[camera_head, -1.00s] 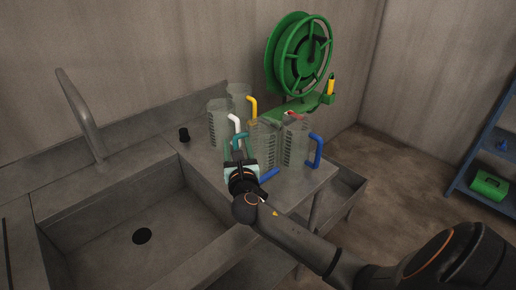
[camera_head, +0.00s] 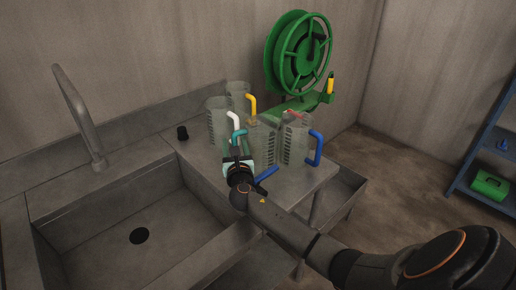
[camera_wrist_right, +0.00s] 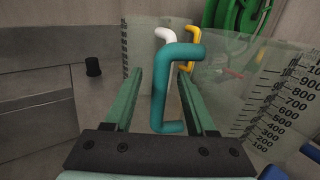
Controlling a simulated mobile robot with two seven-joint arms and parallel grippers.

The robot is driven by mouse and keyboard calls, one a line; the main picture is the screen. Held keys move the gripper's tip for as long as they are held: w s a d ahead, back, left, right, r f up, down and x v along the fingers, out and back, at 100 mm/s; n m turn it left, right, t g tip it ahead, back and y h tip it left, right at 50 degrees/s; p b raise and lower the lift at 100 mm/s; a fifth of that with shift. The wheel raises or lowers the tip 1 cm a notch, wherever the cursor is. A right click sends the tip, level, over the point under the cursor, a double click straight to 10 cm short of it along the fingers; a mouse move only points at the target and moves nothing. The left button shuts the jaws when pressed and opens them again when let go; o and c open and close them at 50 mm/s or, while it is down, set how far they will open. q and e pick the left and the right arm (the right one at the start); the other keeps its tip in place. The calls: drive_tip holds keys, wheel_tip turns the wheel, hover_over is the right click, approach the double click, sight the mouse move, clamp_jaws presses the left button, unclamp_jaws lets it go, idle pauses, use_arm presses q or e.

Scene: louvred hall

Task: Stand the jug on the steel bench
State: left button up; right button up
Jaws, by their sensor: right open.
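Several clear jugs with coloured handles stand close together on the grey steel bench (camera_head: 205,160) beside the sink. The teal handle (camera_wrist_right: 180,85) is between the two green fingers of my right gripper (camera_wrist_right: 163,95), which is open with a gap on both sides. The clear jug with black graduations (camera_wrist_right: 265,100) is right of this handle. In the head view the right gripper (camera_head: 238,150) reaches in at the near side of the jugs, by the teal handle (camera_head: 238,134). The jug with the white handle (camera_head: 217,125) stands behind. My left gripper is out of view.
A jug with a yellow handle (camera_head: 238,98) stands at the back, one with a blue handle (camera_head: 296,145) at the right. A black stopper (camera_head: 182,132) and sink basin (camera_head: 120,215) are left. A green hose reel (camera_head: 298,55) is behind; a blue shelf (camera_head: 490,140) stands far right.

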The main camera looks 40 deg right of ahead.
clamp_jaws()
idle(0.5)
idle(1.0)
